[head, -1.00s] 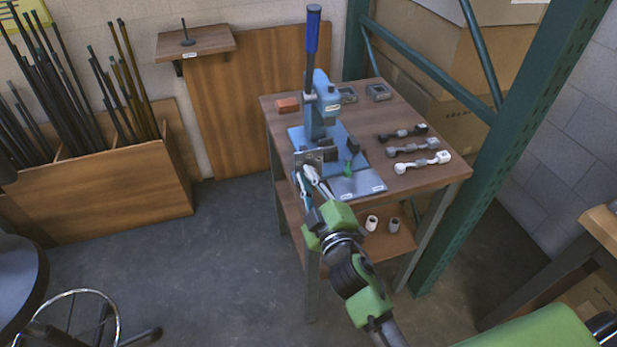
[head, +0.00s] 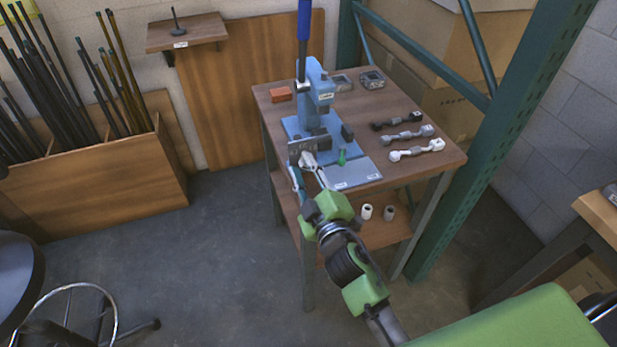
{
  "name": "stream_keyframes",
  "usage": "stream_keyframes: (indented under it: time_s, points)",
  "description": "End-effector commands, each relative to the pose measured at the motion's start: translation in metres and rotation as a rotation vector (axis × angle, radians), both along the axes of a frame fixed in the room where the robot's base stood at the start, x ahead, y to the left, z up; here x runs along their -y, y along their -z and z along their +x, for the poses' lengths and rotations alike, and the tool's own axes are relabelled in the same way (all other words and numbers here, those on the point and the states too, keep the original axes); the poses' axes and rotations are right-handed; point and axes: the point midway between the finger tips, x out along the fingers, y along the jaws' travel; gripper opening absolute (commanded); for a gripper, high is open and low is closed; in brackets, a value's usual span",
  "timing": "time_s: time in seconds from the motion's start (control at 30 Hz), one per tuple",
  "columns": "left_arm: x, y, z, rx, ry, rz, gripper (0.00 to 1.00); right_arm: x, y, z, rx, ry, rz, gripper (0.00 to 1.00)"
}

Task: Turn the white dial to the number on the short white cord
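The short white cord (head: 417,151) lies on the right side of the small wooden table, in front of a grey cord and a black cord. It has a small tag at its right end, and any number on it is too small to read. My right gripper (head: 304,170) is at the table's front left edge, just in front of the grey plate (head: 301,146) on the blue press. Its fingers look spread apart. A small white part (head: 307,158) by the plate may be the white dial; its marks are unreadable and contact is unclear. My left gripper is not in view.
The blue press (head: 313,95) with its tall lever stands on the table (head: 400,180). A green piece (head: 341,157) is close to the right of my gripper. An orange block (head: 280,94) and two grey boxes lie at the back. A green rack post (head: 500,140) stands right.

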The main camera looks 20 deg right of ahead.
Motion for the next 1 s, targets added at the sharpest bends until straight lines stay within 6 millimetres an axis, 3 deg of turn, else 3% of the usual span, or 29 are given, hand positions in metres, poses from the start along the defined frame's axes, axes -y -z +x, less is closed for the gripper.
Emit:
stream_keyframes:
  time_s: [0.17,0.6,0.8,1.0]
  points:
    - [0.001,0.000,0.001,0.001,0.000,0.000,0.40,0.001,0.001,-0.020,-0.001,0.000,0.001,0.26]
    - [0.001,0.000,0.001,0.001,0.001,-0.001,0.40,0.005,0.003,-0.098,-0.007,0.003,0.003,0.26]
    - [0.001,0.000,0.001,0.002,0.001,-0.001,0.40,0.006,0.002,-0.114,-0.005,0.003,0.001,0.26]
    - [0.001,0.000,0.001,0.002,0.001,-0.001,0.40,0.006,0.001,-0.118,-0.004,0.003,0.000,0.26]
